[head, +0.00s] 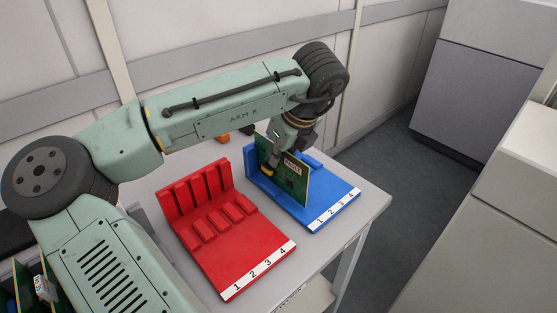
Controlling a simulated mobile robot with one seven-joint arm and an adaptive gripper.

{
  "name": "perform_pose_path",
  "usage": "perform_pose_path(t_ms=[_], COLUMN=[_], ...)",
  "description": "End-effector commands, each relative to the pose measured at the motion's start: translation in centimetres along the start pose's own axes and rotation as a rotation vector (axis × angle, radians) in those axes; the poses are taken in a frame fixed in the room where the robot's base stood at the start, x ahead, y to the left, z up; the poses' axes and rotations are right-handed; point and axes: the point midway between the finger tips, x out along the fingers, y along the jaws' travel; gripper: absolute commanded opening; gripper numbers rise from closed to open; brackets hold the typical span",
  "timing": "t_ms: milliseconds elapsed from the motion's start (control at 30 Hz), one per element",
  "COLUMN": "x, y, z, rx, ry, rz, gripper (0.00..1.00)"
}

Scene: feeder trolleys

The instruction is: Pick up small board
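A green circuit board (293,179) with a white label stands upright in the blue rack (330,203), whose front strip is numbered 1 to 4. My gripper (277,168) is at the top of this board, pointing down, at its upper left edge. The arm's end and the board hide most of the fingers, so I cannot tell whether they are closed on the board. From this single view I cannot tell the board's size class.
A red rack (245,248) with empty slots numbered 1 to 4 stands left of the blue one on the grey table (369,205). Orange and dark items (224,139) lie behind. More boards (42,287) show at lower left. Grey cabinets (490,80) stand right, past open floor.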

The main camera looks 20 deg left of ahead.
Motion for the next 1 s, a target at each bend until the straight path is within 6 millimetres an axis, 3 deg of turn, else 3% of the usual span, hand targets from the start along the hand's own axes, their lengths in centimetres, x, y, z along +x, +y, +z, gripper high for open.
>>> perform_pose_path(t_ms=[200, 700, 1000], x=[-3.2, -7.2, -8.8], y=[-0.1, 7.8, 10.5], z=[1.3, -5.8, -8.3], rx=[-0.001, 0.000, 0.000], ry=[0.001, -0.005, -0.001], rz=[-0.004, 0.000, -0.001], gripper=[0.00, 0.00, 0.00])
